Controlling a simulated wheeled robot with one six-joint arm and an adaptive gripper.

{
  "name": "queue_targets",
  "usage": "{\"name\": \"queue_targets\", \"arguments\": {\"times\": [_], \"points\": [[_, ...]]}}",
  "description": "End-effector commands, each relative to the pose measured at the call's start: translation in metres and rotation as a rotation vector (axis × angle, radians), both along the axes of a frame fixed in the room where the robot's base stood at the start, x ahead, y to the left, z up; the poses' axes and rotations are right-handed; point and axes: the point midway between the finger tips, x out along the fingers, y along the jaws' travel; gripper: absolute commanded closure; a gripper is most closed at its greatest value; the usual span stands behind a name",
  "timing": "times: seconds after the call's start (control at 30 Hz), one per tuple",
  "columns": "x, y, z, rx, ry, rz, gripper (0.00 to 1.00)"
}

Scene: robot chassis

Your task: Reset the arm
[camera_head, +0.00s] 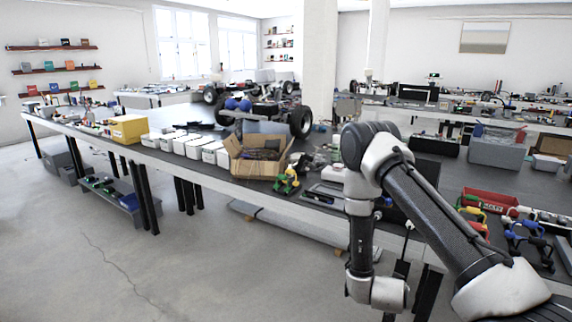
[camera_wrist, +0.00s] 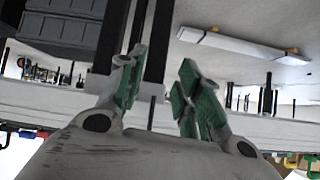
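My arm (camera_head: 425,215) reaches up from the lower right of the head view, bends at a dark rounded joint, and hangs down in front of the table. The gripper end is not clearly visible in the head view. In the wrist view my gripper (camera_wrist: 157,90) shows two fingers with green pads, spread apart with a gap between them. Nothing is held between the fingers. Behind them are dark table legs and the pale floor, so the gripper is off the table edge.
A long table (camera_head: 225,174) carries a cardboard box (camera_head: 257,165), a yellow box (camera_head: 129,129), several white bins and a wheeled chassis (camera_head: 262,108). A red box (camera_head: 487,200) and tools lie on the right table part. Low shelves hold grey crates.

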Motion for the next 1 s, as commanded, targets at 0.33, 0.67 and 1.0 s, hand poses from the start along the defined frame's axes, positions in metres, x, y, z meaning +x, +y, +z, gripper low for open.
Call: {"name": "queue_targets", "arguments": {"times": [0.33,0.67,1.0], "points": [[-0.076,0.09,0.066,0.339,0.694,0.355,0.65],[-0.161,0.08,0.237,0.353,0.965,0.633,0.65],[-0.242,0.033,0.37,0.214,0.909,0.707,0.65]]}}
